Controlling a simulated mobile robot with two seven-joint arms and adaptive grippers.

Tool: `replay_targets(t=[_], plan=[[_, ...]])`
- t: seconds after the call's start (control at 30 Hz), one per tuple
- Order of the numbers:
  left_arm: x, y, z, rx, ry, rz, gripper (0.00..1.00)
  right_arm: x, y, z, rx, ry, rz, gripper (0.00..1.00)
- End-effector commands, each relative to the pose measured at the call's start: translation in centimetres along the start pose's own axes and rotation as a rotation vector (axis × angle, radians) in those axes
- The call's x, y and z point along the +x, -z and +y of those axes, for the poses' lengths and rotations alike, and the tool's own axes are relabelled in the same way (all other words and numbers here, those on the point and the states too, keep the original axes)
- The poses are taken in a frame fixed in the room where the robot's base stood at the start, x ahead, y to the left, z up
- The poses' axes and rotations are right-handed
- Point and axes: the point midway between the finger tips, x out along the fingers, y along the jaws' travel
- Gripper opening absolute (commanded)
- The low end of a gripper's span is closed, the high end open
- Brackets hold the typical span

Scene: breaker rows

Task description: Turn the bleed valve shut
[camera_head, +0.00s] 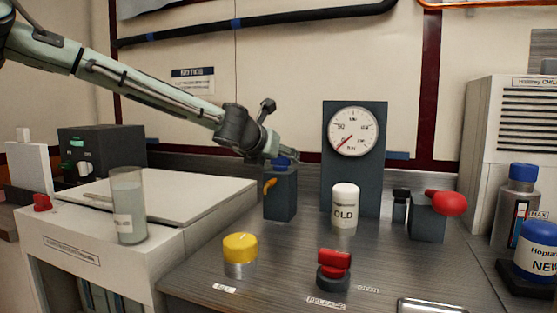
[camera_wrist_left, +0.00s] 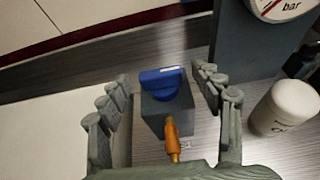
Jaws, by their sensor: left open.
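A dark block (camera_head: 279,194) with a blue knob (camera_head: 281,162) on top and an orange spout (camera_head: 269,187) stands at the back of the counter; it looks like the bleed valve. The wrist view shows the blue knob (camera_wrist_left: 163,82) with its raised bar lying roughly crosswise, and the orange spout (camera_wrist_left: 171,138) pointing toward the camera. My left gripper (camera_head: 280,156) is above the block. In the wrist view, the fingers of my left gripper (camera_wrist_left: 164,88) are open on either side of the knob, with gaps on both sides. My right gripper is in neither view.
A white canister marked OLD (camera_head: 344,214) stands right of the block, before the pressure gauge (camera_head: 354,132). A yellow knob (camera_head: 240,248), a red release knob (camera_head: 334,262) and a red-handled valve (camera_head: 445,203) are also on the counter. A glass (camera_head: 129,205) stands left.

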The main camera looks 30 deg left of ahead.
Motion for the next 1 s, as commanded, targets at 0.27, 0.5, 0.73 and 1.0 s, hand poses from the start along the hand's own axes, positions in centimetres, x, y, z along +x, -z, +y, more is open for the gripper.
replay_targets(t=[0.27, 0.5, 0.73, 1.0], plan=[[0.66, 0.00, 0.01, 0.000, 0.000, 0.000, 0.66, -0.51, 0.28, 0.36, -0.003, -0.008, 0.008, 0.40], [0.64, 0.00, 0.01, 0.000, 0.000, 0.000, 0.46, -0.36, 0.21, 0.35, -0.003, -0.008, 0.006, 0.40], [0.63, 0.00, 0.02, 0.000, 0.000, 0.000, 0.17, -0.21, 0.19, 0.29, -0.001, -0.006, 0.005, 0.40], [0.58, -0.12, -0.09, -0.008, -0.022, 0.000, 0.16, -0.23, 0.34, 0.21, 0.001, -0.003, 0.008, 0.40]])
